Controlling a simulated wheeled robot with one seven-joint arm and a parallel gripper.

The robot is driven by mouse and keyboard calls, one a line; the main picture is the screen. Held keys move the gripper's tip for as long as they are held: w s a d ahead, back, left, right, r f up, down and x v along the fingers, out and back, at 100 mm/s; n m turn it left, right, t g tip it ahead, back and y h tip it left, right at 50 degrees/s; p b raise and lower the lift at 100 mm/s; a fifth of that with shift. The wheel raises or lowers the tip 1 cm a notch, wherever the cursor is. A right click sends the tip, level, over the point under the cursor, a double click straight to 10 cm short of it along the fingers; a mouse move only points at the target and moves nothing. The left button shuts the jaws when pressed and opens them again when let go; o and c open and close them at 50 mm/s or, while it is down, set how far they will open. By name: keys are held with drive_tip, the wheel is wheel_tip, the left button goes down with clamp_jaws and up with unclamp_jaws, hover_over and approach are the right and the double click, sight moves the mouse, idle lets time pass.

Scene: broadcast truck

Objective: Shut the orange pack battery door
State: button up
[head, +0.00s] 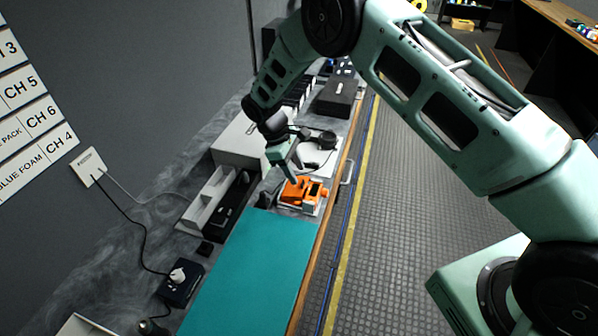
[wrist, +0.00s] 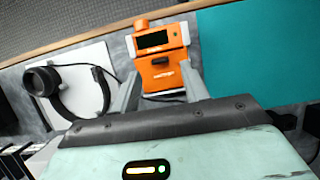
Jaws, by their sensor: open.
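The orange pack (head: 304,191) lies on a pale pad on the grey counter, just beyond the teal mat. In the wrist view the orange pack (wrist: 160,41) shows a dark window, a round knob at its top left and a lower orange flap (wrist: 163,74) with small marking. I cannot tell how far this flap, likely the battery door, stands open. My gripper (wrist: 165,90) is open, with its two grey fingers on either side of the pack's lower part. In the head view my gripper (head: 287,170) reaches down at the pack; contact is unclear.
A headset (wrist: 65,85) on a white pad lies beside the pack. The teal mat (head: 248,270) is bare. A white box (head: 240,143), an open-topped tray (head: 207,198) and a power box (head: 182,281) with cables stand along the wall side. The counter's wooden edge borders the aisle.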

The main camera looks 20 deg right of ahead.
sight(304, 184)
drive_tip(key=shift+p+x, duration=0.4)
drive_tip(key=shift+x, duration=1.3)
clamp_jaws()
drive_tip(key=shift+s+d+f+t+y+b, duration=0.15)
drive_tip(key=shift+d+f+t+y+b, duration=0.15)
drive_tip(key=shift+t+y+b, duration=0.3)
drive_tip(key=shift+s+d+f+t+y+b, duration=0.2)
drive_tip(key=shift+f+t+y+b, duration=0.2)
drive_tip(key=shift+y+b, duration=0.4)
unclamp_jaws()
drive_tip(key=shift+r, duration=0.1)
